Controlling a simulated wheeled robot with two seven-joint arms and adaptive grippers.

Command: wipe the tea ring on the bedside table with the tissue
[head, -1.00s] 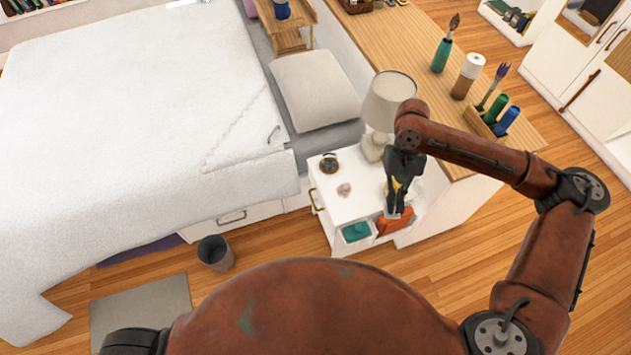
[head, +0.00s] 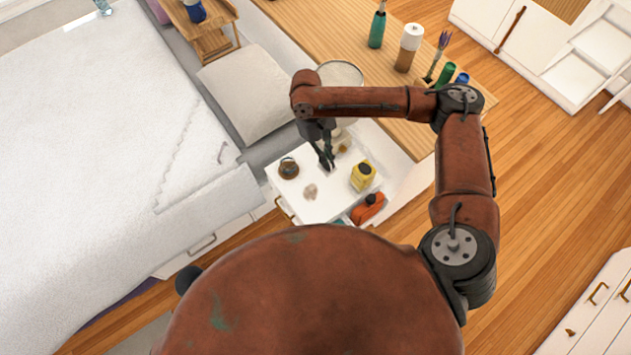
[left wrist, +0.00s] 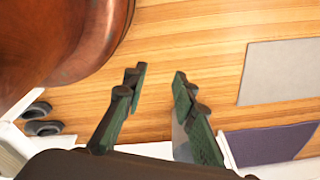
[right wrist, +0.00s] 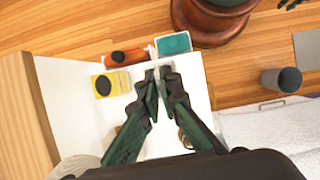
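The white bedside table (head: 335,205) stands beside the bed. A small pale beige, crumpled-looking patch (head: 311,192) lies on its top; I cannot tell whether it is the tissue or a mark. No clear tea ring shows. My right gripper (head: 328,163) points down over the table top, right of the patch and the small brown jar (head: 288,168). In the right wrist view its fingertips (right wrist: 159,74) are close together; whether they pinch anything is unclear. My left gripper (left wrist: 159,72) is open and empty above the wooden floor.
The lamp (head: 340,75) is behind my right arm. A bin (right wrist: 282,80) stands on the floor.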

